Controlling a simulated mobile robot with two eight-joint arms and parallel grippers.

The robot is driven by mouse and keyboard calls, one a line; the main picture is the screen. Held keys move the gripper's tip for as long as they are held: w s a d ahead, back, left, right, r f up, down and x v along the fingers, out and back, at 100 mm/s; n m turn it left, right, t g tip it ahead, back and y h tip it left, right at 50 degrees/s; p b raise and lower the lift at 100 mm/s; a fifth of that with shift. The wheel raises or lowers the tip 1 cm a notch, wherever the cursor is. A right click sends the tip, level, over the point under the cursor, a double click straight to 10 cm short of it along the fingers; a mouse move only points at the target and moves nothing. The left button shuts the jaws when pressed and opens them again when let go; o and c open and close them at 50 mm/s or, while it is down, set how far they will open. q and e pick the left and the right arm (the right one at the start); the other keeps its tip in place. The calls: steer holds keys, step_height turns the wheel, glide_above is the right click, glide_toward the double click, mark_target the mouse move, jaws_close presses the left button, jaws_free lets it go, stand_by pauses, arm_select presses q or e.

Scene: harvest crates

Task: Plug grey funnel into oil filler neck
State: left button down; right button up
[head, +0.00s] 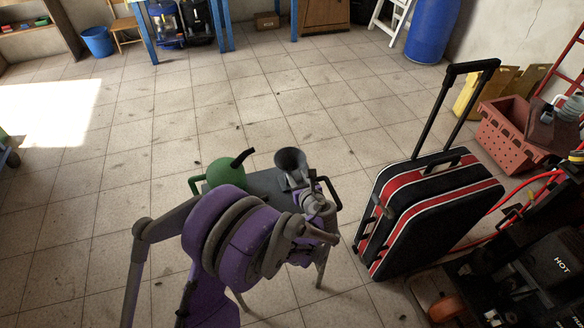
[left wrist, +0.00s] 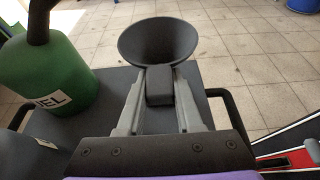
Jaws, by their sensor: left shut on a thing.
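The grey funnel (head: 291,160) shows in the head view with its wide mouth up, over the far right part of a small dark cart. It also shows in the left wrist view (left wrist: 158,42), straight ahead between the fingertips. My left gripper (head: 299,185) is shut on the funnel below its cone; the fingers also show in the left wrist view (left wrist: 158,75). The funnel's spout is hidden, and I cannot tell whether it touches the cart top. I cannot make out the oil filler neck. My right gripper is not in view.
The dark cart (head: 262,184) has side handles and carries a green fuel can (head: 226,172) left of the funnel. A black and red suitcase (head: 428,210) stands to the right. Dark machinery marked HOT (head: 560,262) fills the lower right. The tiled floor behind is mostly clear.

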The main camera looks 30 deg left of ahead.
arm_select(q)
step_height(320, 180, up, 10)
steer(key=p, duration=0.2)
steer(key=shift+p, duration=0.35)
steer(key=shift+d+r+p, duration=0.1)
steer(key=shift+r+p, duration=1.7)
steer(key=shift+r, duration=0.95)
